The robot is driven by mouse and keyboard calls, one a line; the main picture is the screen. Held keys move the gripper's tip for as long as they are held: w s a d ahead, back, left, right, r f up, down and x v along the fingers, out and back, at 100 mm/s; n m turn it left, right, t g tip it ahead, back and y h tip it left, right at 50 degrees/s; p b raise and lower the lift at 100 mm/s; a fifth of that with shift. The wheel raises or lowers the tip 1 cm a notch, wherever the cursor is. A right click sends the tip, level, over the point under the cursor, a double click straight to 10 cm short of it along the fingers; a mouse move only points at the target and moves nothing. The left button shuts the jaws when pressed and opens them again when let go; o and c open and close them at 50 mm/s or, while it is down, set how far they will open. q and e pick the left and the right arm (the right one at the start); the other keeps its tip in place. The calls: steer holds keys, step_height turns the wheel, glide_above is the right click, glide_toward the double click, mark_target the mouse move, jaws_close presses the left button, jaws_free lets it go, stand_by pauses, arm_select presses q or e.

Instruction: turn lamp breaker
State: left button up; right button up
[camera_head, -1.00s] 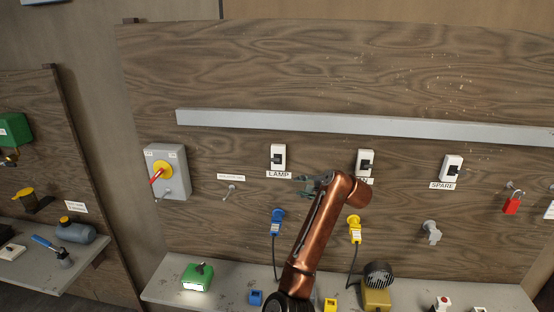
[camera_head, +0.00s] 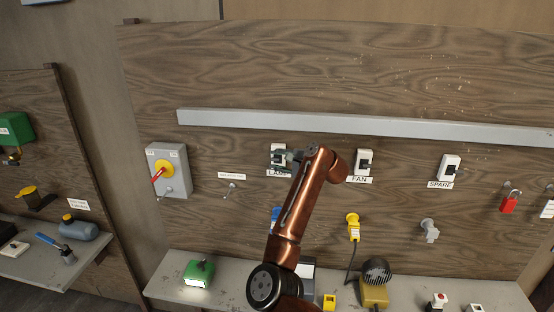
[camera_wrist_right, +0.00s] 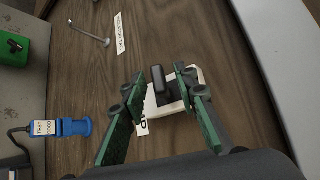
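The lamp breaker (camera_head: 278,148) is a white plate with a black toggle on the wooden panel, above a label that reads LAMP and is partly covered by my gripper. My right gripper (camera_head: 287,158) is in front of the breaker, its arm reaching up from below. In the right wrist view, the gripper's two green fingers (camera_wrist_right: 173,82) stand apart, one on each side of the breaker's black toggle (camera_wrist_right: 163,82). The white plate (camera_wrist_right: 154,112) shows behind them. I cannot tell whether a finger touches the toggle. My left gripper is not in view.
The fan breaker (camera_head: 363,162) and spare breaker (camera_head: 449,168) are to the right. A grey isolator box (camera_head: 178,185) with a red handle is to the left. A grey rail (camera_head: 350,125) runs above. A blue plug (camera_wrist_right: 75,127) hangs below the breaker.

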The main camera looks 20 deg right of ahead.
steer(key=shift+w, duration=0.1)
steer(key=shift+c, duration=0.7)
jaws_close()
steer(key=shift+f, duration=0.1)
steer(key=shift+f+b, duration=0.25)
steer(key=shift+b, duration=0.45)
step_height(320, 180, down, 4)
steer(key=n+t+y+b, duration=0.1)
steer(key=n+t+b, duration=0.2)
steer(key=b, duration=0.3)
steer(key=n+t+y+b, duration=0.1)
steer(key=n+t+b, duration=0.2)
steer(key=b, duration=0.4)
steer(key=shift+n+t, duration=0.3)
steer(key=shift+n, duration=0.4)
